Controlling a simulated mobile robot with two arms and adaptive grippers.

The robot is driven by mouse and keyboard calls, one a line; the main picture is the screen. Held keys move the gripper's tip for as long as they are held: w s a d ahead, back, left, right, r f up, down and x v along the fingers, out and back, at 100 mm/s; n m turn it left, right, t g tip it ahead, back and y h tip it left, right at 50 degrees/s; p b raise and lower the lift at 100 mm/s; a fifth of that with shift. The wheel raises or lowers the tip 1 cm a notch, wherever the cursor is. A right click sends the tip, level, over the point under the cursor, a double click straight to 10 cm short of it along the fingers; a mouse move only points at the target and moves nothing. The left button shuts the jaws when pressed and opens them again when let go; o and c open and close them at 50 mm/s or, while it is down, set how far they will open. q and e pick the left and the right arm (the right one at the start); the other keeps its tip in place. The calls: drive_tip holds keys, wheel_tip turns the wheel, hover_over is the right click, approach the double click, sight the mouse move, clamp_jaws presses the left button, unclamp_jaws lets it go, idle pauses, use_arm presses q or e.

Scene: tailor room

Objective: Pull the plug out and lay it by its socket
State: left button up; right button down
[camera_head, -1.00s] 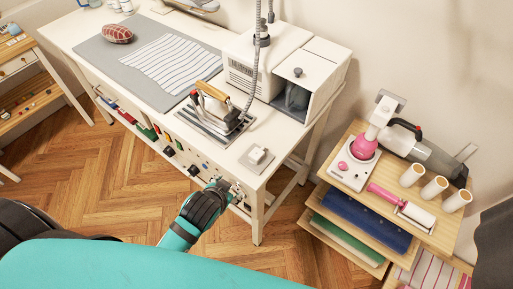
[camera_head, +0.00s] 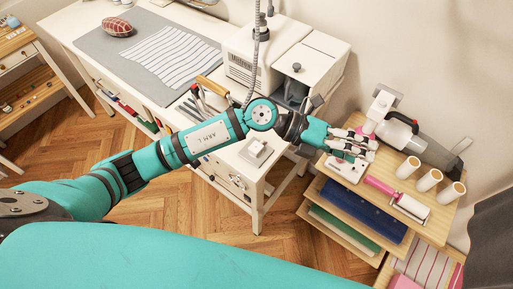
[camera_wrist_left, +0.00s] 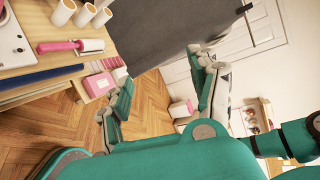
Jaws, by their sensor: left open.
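My left gripper (camera_head: 350,143) is open and reaches over the wooden shelf unit at the right. A white base with a pink disc (camera_head: 345,168) stands on the shelf's top, partly hidden behind and below the fingers. A pink and white upright piece (camera_head: 382,103) rises from it, its lower part mostly hidden by the gripper. I cannot tell whether this is the plug and socket. A small white block (camera_head: 256,150) on the table's near right corner is also too small to identify. In the left wrist view the open fingers (camera_wrist_left: 162,78) have nothing between them. My right gripper is not in view.
A hand vacuum (camera_head: 423,143), white spools (camera_head: 434,178) and a pink-handled roller (camera_head: 398,197) crowd the shelf's top. The white table holds a boxy machine (camera_head: 280,60) and grey mat (camera_head: 88,48). Wooden floor lies open in front.

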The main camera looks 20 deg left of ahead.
use_arm(q)
drive_tip(key=w+a+f+m+y, duration=0.2)
drive_tip(key=w+a+f+y, duration=0.1)
drive_tip(key=a+f+y, duration=0.5)
drive_tip(key=y, duration=0.7)
hover_over(256, 147)
wheel_tip(256, 147, down, 3)
drive_tip(key=shift+a+f+n, duration=0.1)
drive_tip(key=shift+f+n, duration=0.1)
drive_tip(key=shift+n, duration=0.2)
drive_tip(key=shift+f, duration=0.15)
wheel_tip(256, 147, down, 8)
drive_tip(key=b, duration=0.6)
drive_tip(key=shift+w+f+b, duration=0.1)
drive_tip(key=shift+f+b, duration=0.2)
drive_tip(key=shift+f, duration=0.1)
drive_tip(key=shift+b, duration=0.3)
